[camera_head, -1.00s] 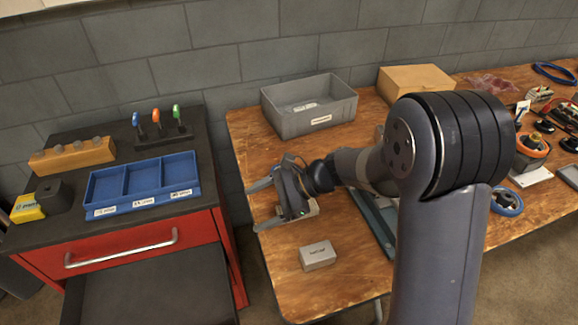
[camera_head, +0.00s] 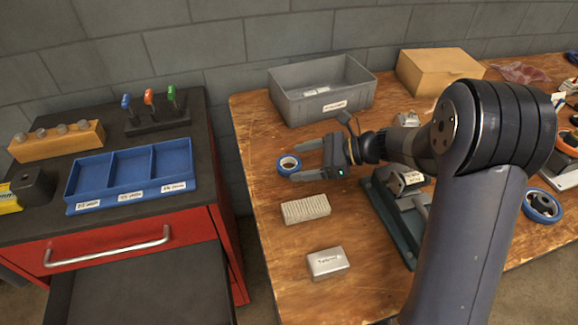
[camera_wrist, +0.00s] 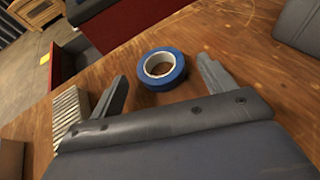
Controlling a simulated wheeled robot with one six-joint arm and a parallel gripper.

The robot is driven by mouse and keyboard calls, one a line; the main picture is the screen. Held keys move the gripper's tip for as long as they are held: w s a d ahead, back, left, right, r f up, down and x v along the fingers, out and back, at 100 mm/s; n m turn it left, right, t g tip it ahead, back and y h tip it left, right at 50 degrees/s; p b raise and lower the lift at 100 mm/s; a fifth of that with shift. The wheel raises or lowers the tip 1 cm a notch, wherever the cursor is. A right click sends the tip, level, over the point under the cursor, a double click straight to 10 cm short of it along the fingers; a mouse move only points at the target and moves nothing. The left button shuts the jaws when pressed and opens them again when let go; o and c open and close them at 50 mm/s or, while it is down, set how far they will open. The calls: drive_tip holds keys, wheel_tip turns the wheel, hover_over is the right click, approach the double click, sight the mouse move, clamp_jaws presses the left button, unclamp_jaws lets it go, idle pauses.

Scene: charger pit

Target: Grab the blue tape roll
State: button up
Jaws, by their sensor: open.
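The blue tape roll (camera_head: 289,165) lies flat on the wooden workbench near its left edge in the head view. I cannot tell whether a finger touches the roll.
A grey bin (camera_head: 322,97) stands behind the gripper. A ribbed pale block (camera_head: 306,208) and a small silver box (camera_head: 328,263) lie in front. A green-grey fixture (camera_head: 397,215) sits below my arm. A red cabinet with a blue tray (camera_head: 132,170) stands left, beyond a gap.

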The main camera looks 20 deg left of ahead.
drive_tip(key=x, duration=0.2)
drive_tip(key=shift+a+f, duration=0.1)
drive_tip(key=shift+a, duration=0.2)
drive_tip(key=shift+c, duration=0.5)
drive_tip(key=c, duration=0.9)
